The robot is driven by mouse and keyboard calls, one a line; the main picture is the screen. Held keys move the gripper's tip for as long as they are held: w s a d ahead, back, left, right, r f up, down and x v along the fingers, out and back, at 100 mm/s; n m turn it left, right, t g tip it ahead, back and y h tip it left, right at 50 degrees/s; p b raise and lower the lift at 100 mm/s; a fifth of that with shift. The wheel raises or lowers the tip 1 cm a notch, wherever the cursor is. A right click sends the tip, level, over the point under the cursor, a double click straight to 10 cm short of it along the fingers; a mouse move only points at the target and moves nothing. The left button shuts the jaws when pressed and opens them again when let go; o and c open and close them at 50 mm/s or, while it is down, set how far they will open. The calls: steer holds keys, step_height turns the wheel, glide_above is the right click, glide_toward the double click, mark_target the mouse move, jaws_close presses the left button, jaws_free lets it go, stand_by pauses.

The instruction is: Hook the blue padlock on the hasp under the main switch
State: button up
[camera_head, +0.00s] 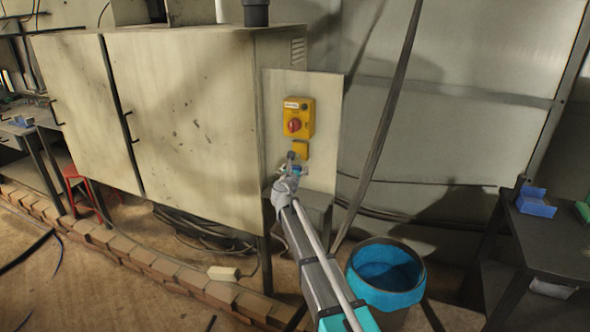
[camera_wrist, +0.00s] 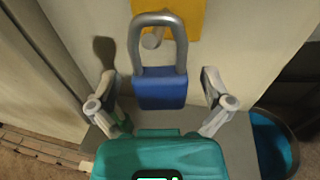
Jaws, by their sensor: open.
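The blue padlock (camera_wrist: 160,92) is upright in the wrist view, its grey shackle (camera_wrist: 180,45) on top. The pale peg of the hasp (camera_wrist: 152,40) shows inside the shackle loop, below the loop's top; I cannot tell whether the shackle rests on it. The hasp's yellow plate (camera_wrist: 190,12) is behind; it also shows in the head view (camera_head: 301,149), under the main switch (camera_head: 294,125) with its red knob. My gripper (camera_wrist: 159,85) is open, one finger each side of the padlock body, with gaps visible. In the head view my gripper (camera_head: 291,172) is just below the yellow plate.
The switch is on a pale panel (camera_head: 325,125) beside a large cabinet (camera_head: 190,120). A grey ledge (camera_wrist: 240,145) lies below the padlock. A blue-rimmed bucket (camera_head: 385,295) stands to the right of my arm. A dark table (camera_head: 555,245) is at the far right.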

steer(key=shift+r, duration=0.2)
steer(key=shift+r+p, duration=0.2)
steer(key=shift+p, duration=0.2)
steer(key=shift+s+a+r, duration=0.1)
steer(key=shift+s+r, duration=0.1)
steer(key=shift+s, duration=0.15)
steer(key=s+a+p, duration=0.1)
steer(key=s+a, duration=0.1)
steer(key=s, duration=0.6)
steer(key=s+d+r+m+h+p, duration=0.2)
steer(key=s+d+r+h+p, duration=0.1)
steer(key=s+d, duration=0.5)
steer(key=d+r+p, duration=0.1)
steer(key=d+r, duration=0.1)
steer(key=d, duration=0.1)
steer(key=shift+r+g+p, duration=0.25)
steer(key=shift+g+p, duration=0.15)
